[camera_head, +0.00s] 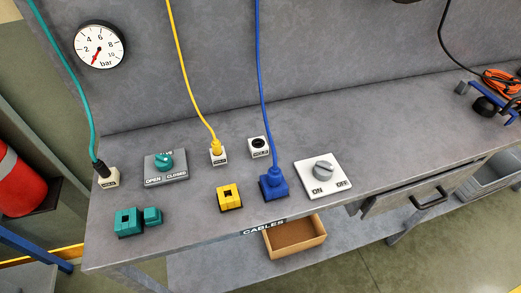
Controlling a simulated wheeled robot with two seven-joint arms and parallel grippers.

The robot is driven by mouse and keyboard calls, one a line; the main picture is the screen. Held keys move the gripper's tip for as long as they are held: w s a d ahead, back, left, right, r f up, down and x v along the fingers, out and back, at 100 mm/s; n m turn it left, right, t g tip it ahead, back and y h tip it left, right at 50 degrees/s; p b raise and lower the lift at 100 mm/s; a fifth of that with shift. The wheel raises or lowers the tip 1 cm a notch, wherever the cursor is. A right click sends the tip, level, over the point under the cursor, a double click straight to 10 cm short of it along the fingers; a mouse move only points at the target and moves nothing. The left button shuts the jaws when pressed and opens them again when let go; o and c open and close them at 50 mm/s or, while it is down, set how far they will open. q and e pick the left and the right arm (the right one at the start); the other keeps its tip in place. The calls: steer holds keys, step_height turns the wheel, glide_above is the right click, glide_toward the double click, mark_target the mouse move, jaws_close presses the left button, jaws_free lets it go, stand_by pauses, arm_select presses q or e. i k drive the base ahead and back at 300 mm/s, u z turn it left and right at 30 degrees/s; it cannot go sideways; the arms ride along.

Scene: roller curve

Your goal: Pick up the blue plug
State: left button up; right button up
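The blue plug (276,171) stands upright at the end of a blue cable (262,90) that runs up out of the top of the view. It sits in or on a blue square socket block (276,189) near the front edge of the workbench, between the yellow block and the ON/OFF switch plate. How deep the plug sits cannot be told. Neither of my grippers shows in the head view.
The grey workbench (400,140) also holds a yellow plug (217,147) in a holder, an empty holder (258,147), a yellow block (229,196), teal blocks (128,222), a valve plate (166,168) and the switch plate (323,177). A drawer (415,190) stands open at right.

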mark_target(275, 177)
steer(key=u, duration=2.1)
steer(key=k, duration=0.75)
steer(key=z, duration=0.4)
